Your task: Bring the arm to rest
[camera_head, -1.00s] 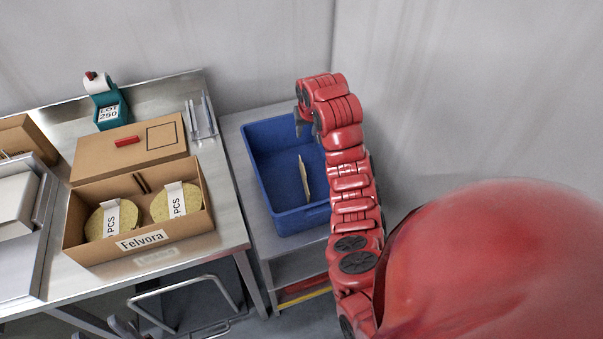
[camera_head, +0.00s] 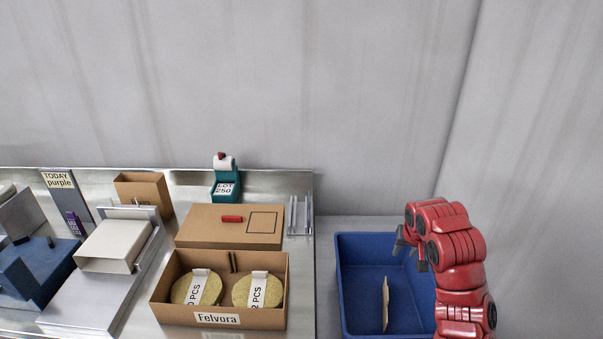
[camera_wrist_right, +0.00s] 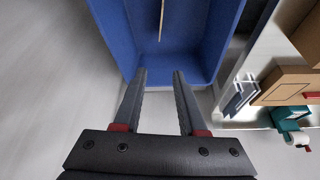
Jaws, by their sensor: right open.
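My right arm is red and segmented, and its right gripper (camera_head: 412,253) hangs over the blue bin (camera_head: 352,243) at the right of the head view. In the right wrist view the two fingers of the right gripper (camera_wrist_right: 160,92) are apart with nothing between them. The blue bin (camera_wrist_right: 120,40) lies past the fingertips there. A thin tan piece (camera_head: 386,303) stands on edge inside the bin; it also shows in the wrist view (camera_wrist_right: 162,18). The gripper is apart from this piece. My left gripper is not seen.
On the steel table, an open carton (camera_head: 218,320) marked Felvora holds two round yellowish packs. Behind it are a closed cardboard box (camera_head: 205,222) and a teal label dispenser (camera_head: 226,190). A grey box (camera_head: 108,247) and a blue item (camera_head: 35,270) are further left. The wall is close behind.

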